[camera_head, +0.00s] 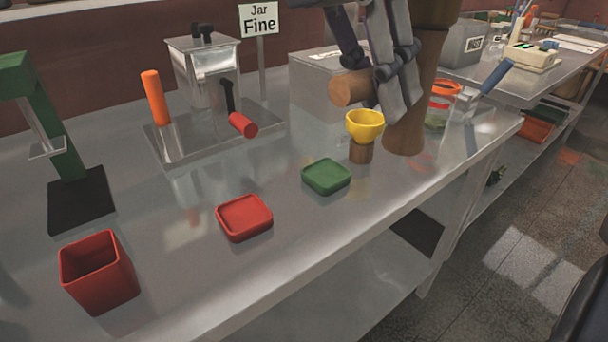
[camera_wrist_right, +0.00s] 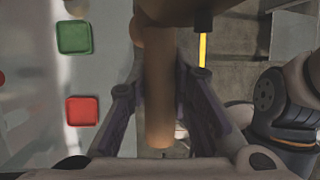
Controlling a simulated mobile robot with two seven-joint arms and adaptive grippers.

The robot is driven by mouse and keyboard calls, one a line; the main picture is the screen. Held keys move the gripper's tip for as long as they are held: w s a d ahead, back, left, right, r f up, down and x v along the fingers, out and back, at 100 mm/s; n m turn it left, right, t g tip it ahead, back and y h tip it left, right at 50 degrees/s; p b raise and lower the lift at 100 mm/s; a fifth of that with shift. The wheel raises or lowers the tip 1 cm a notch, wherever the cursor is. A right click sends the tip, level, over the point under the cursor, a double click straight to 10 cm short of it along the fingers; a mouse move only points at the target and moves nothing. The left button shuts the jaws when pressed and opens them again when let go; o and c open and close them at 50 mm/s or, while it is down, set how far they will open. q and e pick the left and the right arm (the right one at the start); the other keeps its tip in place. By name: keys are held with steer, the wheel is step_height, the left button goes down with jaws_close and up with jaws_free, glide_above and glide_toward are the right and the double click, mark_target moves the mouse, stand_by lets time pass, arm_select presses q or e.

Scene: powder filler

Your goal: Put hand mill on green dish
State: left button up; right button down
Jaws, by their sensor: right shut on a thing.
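The hand mill looks like a large brown wooden body (camera_head: 412,110) with a round wooden bar sticking out sideways. My right gripper (camera_head: 385,92) is shut around this bar. In the right wrist view, the bar (camera_wrist_right: 158,90) runs between the two fingers. I cannot tell whether the mill's base touches the table. The green dish (camera_head: 326,176) is a shallow, empty square on the table, left of and nearer than the mill. It also shows at upper left in the right wrist view (camera_wrist_right: 74,37). My left gripper is not in view.
A yellow bowl (camera_head: 365,124) on a brown base stands between mill and dish. A red dish (camera_head: 244,217) and red box (camera_head: 98,271) are to the left. Behind stands a metal filler (camera_head: 205,75) with a "Jar Fine" sign (camera_head: 258,20). The table's front edge is close by.

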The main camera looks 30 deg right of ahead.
steer(key=w+f, duration=1.3)
steer(key=w, duration=0.1)
steer(key=shift+f, duration=0.1)
steer(key=c, duration=1.4)
jaws_free()
steer(key=shift+c, duration=0.2)
steer(key=v, duration=1.2)
